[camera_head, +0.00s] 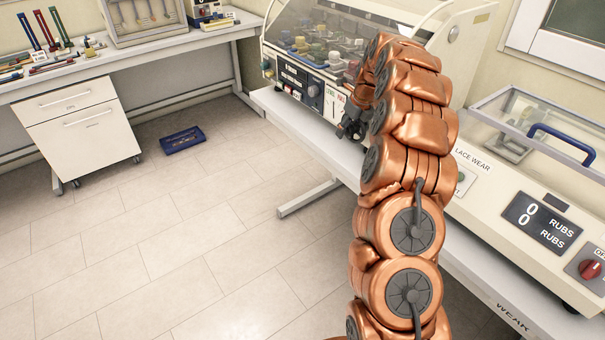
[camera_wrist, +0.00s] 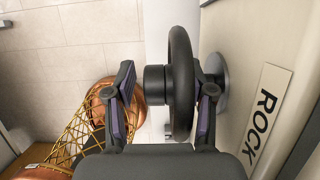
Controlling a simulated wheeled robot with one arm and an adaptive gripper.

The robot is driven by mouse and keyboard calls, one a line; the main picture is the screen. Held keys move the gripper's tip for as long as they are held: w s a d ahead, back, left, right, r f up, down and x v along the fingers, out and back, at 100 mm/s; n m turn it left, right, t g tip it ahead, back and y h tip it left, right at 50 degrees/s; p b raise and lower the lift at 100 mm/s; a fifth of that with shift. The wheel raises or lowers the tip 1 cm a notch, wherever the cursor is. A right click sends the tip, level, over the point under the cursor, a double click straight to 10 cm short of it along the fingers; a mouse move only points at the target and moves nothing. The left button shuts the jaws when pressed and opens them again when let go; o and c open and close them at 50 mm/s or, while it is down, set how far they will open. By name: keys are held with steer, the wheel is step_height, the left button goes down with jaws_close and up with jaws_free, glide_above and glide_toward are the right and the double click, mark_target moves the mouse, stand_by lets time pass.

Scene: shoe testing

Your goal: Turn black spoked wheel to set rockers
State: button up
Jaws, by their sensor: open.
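The black wheel (camera_wrist: 180,85) shows edge-on in the wrist view, with its dark hub (camera_wrist: 155,85) facing left and a grey round plate (camera_wrist: 222,84) behind it on the cream panel. My gripper (camera_wrist: 165,95) is open. One finger is on the hub's outer side with a gap, and the other is on the panel side, close to the rim. I cannot tell whether that finger touches the rim. The spokes are not visible from here. In the head view my gripper (camera_head: 350,127) is at the front of the clear-hooded machine, and my arm hides the wheel.
A label reading ROCK (camera_wrist: 264,118) is on the panel beside the wheel. The clear-hooded machine (camera_head: 300,75) holds several coloured items. The lace wear machine (camera_head: 500,190) stands to the right. A blue tray (camera_head: 183,139) lies on the floor, which is otherwise mostly clear at left.

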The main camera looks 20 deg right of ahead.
steer(key=shift+s+a+f+t+y+b, duration=0.1)
steer(key=shift+f+t+y+b, duration=0.05)
steer(key=shift+t+b, duration=0.55)
steer(key=shift+f+t+y+b, duration=0.15)
steer(key=shift+t+b, duration=0.35)
steer(key=shift+b, duration=0.3)
steer(key=t+b, duration=0.2)
steer(key=b, duration=0.1)
steer(key=shift+b, duration=0.3)
steer(key=t+b, duration=0.2)
steer(key=b, duration=0.4)
steer(key=t+y+b, duration=0.1)
steer(key=t+b, duration=0.1)
steer(key=b, duration=0.3)
steer(key=shift+r+t+y+b, duration=0.2)
steer(key=shift+t+y+b, duration=0.1)
steer(key=shift+t+b, duration=0.1)
